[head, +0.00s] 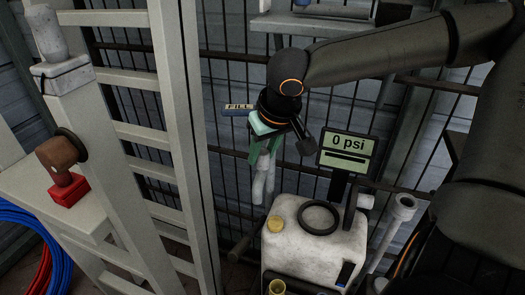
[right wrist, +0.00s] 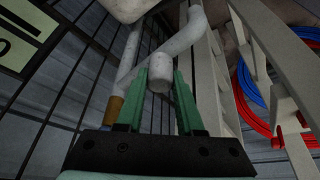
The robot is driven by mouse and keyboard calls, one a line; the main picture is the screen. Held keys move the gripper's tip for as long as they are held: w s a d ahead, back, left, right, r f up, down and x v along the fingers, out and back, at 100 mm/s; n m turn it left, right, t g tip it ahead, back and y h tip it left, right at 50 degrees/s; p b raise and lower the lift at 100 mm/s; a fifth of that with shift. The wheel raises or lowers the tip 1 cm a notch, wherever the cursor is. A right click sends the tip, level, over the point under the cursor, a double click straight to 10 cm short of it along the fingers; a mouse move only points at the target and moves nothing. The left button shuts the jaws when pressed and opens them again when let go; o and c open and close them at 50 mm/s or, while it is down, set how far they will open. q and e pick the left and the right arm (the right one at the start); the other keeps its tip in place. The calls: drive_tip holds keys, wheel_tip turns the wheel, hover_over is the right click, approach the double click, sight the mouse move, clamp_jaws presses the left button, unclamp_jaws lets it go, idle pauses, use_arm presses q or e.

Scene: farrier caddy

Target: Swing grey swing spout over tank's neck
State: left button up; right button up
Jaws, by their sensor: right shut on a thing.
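The grey swing spout (head: 262,182) shows in the head view below my right gripper (head: 265,148), reaching down to the left of the tank. My right gripper's green fingers are shut on a grey part of the spout; in the right wrist view its rounded end (right wrist: 160,72) sits between the fingertips (right wrist: 158,85). The white tank (head: 335,248) stands lower right of the gripper. A black ring (head: 301,217) on its top marks what looks like the neck. The spout's lower end is left of this ring, apart from it. My left gripper is in neither view.
A display reading 0 psi (head: 347,145) stands behind the tank, right of my gripper. A FILL sign (head: 239,108) is on the wire fence behind. A grey ladder-like frame (head: 165,100) stands left, with a red-based stamp-like object (head: 68,190).

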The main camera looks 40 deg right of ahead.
clamp_jaws()
idle(1.0)
